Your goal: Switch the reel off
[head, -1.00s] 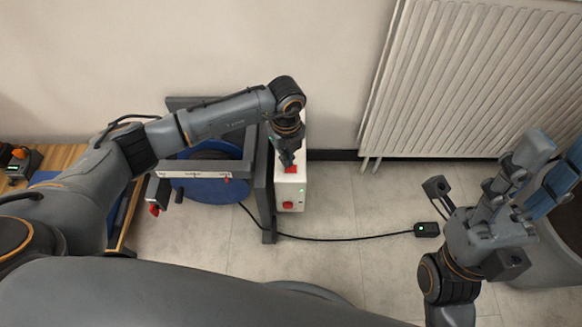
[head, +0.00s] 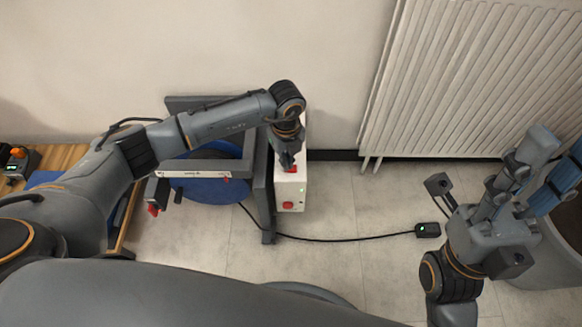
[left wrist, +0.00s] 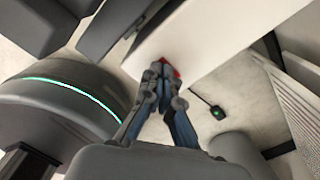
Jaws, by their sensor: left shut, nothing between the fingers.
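The reel (head: 205,185) is a blue drum in a dark grey frame, partly hidden by my left arm. A white control box (head: 299,200) is at the frame's right side. It has a red switch (head: 292,169) near its top, a lower red button (head: 288,205) and a small lit green light (head: 302,190). My left gripper (head: 287,164) is shut and empty, its tips at the upper red switch, partly covering it. In the left wrist view, the shut fingertips (left wrist: 160,69) are right by the red switch (left wrist: 171,69); contact is unclear. My right gripper (head: 557,150) is open and empty at the right.
A black cable (head: 340,239) runs along the floor to a small black box (head: 427,230) with a green light. A white radiator (head: 480,80) hangs on the wall at right. A wooden surface (head: 60,158) is at far left. The tiled floor between box and radiator is mostly clear.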

